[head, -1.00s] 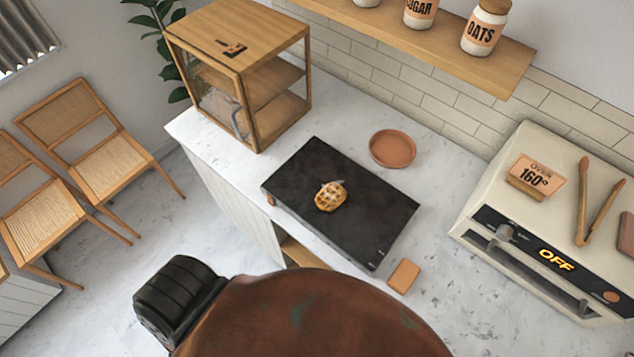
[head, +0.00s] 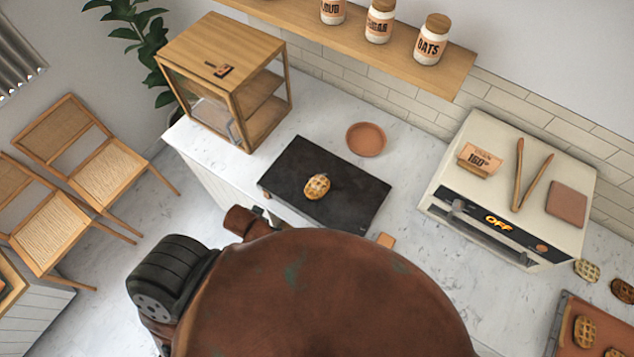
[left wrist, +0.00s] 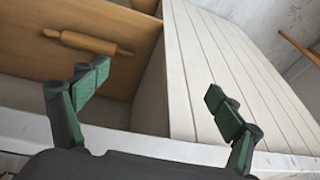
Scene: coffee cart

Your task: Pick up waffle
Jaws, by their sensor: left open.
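A round golden waffle (head: 316,187) lies on the black slab (head: 350,196) on the white counter. Other waffles show at the far right: a pale one (head: 587,270) on the counter and a golden one (head: 584,331) on a reddish-brown tray (head: 566,312). In the left wrist view my left gripper (left wrist: 152,90) is open and empty, with its green-padded fingers wide apart. It faces the cart's white panelled side and an open shelf, and no waffle shows there. In the head view my own body hides most of the left arm. My right gripper is not in view.
A wooden display case (head: 225,80) stands left of the slab. A terracotta saucer (head: 366,139) is behind it. A cream oven (head: 510,190) with tongs (head: 530,175) on top stands to the right. A wall shelf (head: 350,38) with jars hangs above.

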